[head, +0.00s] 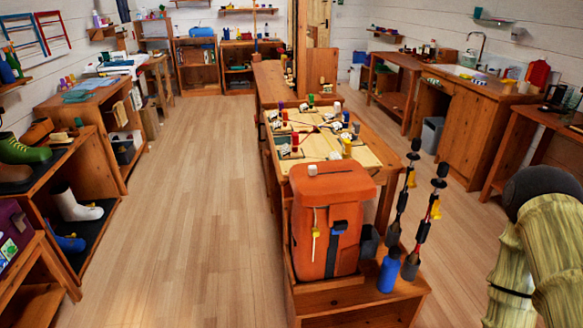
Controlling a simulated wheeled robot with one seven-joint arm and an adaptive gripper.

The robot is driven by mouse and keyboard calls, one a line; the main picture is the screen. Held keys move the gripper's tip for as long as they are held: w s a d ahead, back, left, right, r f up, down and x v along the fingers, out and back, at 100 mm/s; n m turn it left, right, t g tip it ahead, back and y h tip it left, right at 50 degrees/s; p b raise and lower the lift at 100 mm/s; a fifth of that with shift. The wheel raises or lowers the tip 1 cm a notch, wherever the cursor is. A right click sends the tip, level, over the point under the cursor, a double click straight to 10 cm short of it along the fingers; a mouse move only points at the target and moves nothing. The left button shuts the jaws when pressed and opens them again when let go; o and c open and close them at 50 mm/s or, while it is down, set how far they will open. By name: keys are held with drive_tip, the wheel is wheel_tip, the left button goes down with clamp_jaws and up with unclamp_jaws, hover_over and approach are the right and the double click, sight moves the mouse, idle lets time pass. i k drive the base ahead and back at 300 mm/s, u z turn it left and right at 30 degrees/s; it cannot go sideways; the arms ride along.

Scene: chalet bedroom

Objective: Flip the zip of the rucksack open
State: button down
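The orange rucksack (352,247) stands upright on a low wooden bench in the middle of the room. Its top lid (345,180) looks closed. A thin pale strip with a small yellow tab (315,232) hangs down the left part of its front; it looks like a zip and its pull, but it is too small to be sure. A dark buckle or strap (339,226) lies right of the tab. The rucksack's back is hidden. My gripper is not in view, and nothing is seen touching the rucksack.
Shelves with boots (75,205) line the left wall. The wooden floor (190,235) is clear to the left.

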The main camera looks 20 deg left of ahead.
sight(312, 169)
drive_tip(key=u, duration=0.9)
drive_tip(key=i, duration=0.45)
